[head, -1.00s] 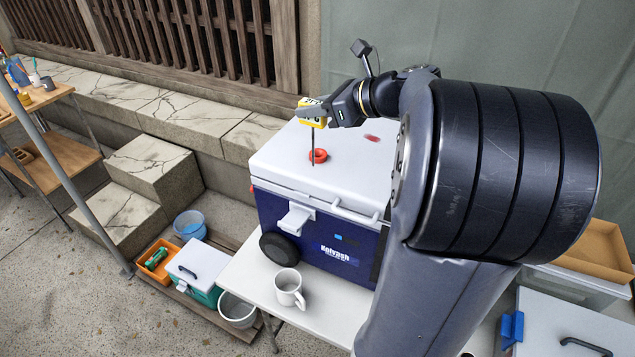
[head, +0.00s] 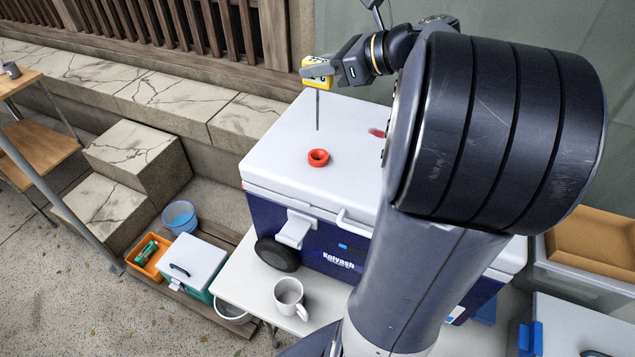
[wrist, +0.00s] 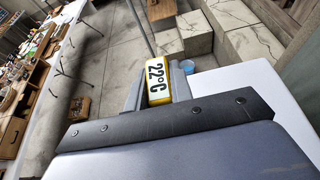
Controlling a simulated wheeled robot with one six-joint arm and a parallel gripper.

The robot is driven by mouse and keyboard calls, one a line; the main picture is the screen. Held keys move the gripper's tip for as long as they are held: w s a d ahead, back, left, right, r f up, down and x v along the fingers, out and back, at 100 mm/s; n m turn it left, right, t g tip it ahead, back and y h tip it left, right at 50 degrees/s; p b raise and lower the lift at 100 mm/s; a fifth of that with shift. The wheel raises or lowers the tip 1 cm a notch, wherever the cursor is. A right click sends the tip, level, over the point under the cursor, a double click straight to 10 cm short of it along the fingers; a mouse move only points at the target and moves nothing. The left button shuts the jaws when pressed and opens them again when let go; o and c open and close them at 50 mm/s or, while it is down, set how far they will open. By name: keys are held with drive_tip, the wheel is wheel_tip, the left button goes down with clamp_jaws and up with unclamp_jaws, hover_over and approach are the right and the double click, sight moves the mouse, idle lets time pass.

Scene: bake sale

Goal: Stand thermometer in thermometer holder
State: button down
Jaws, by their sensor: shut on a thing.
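The thermometer (head: 317,69) has a yellow head with a display and a thin dark probe pointing down. My gripper (head: 325,72) is shut on its head and holds it upright above the white cooler lid. In the wrist view the thermometer's display (wrist: 157,80) reads 22°C between my fingers (wrist: 160,88). A small red ring (head: 318,157), which looks like the thermometer holder, lies on the lid. In the head view the probe's tip shows above the ring in the picture, apart from it. The ring is not seen in the wrist view.
The blue cooler with white lid (head: 275,165) stands on a white table (head: 245,285). A white mug (head: 290,297) stands in front of it. A red mark (head: 377,133) shows on the lid near my arm. A blue bucket (head: 180,216) and an orange tray (head: 150,257) are lower left.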

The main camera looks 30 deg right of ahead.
wheel_tip(320, 180, down, 18)
drive_tip(key=shift+r+p, duration=0.15)
drive_tip(key=shift+p, duration=0.25)
drive_tip(key=shift+f, duration=0.3)
drive_tip(key=c, duration=1.3)
unclamp_jaws()
drive_tip(key=shift+o, duration=0.2)
drive_tip(key=shift+r, duration=0.1)
drive_tip(key=b+v, duration=0.3)
drive_tip(key=v, duration=0.8)
drive_tip(key=shift+f, duration=0.2)
drive_tip(key=shift+a, duration=0.1)
